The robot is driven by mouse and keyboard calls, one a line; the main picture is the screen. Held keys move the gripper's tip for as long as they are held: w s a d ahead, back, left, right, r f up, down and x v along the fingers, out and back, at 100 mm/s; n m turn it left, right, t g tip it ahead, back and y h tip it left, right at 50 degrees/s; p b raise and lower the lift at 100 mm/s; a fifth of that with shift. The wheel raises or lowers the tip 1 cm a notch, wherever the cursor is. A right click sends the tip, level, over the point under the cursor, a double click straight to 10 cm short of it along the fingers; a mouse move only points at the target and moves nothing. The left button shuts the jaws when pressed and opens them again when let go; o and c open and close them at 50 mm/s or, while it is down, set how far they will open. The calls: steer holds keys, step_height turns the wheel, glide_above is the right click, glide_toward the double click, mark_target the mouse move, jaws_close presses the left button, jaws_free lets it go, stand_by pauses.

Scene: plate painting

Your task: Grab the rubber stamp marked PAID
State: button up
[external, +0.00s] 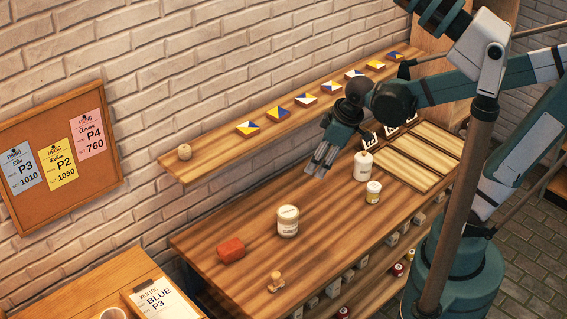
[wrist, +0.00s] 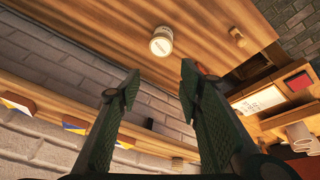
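A small wooden stamp (external: 275,281) with a knob handle stands near the front edge of the workbench (external: 255,265). It also shows at the upper right of the wrist view (wrist: 238,37). No PAID lettering can be read on it. My gripper (external: 318,168) is above the back of the bench, well up and to the right of the stamp in the external view. In the wrist view my gripper's two fingers (wrist: 160,75) are spread apart with nothing between them.
A labelled white jar (external: 288,221) and a red block (external: 231,249) stand near the stamp. A wall shelf (external: 215,146) holds painted tiles (external: 305,99) and a small wooden piece (external: 184,152).

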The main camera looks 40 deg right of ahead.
mark_target(276, 272)
steer(key=s+a+f+n+g+b, duration=0.1)
steer(key=s+a+f+n+b, duration=0.1)
steer(key=a+f, duration=0.5)
steer(key=s+a+f+n+g+b, duration=0.1)
steer(key=s+a+f+n+b, duration=0.1)
steer(key=a+f+n, duration=0.3)
steer(key=s+a+f+n+g+h+b, duration=0.1)
steer(key=s+a+f+n+g+b, duration=0.1)
steer(key=a+f, duration=0.9)
steer(key=shift+f+n+b, duration=0.6)
steer(key=shift+n+b, duration=0.05)
steer(key=shift+n, duration=0.25)
steer(key=shift+f, duration=1.3)
steer(key=shift+f+b, duration=0.1)
steer(key=shift+b, duration=0.2)
steer(key=shift+a+f+b, duration=0.1)
steer(key=shift+f+b, duration=0.5)
steer(key=shift+f, duration=1.9)
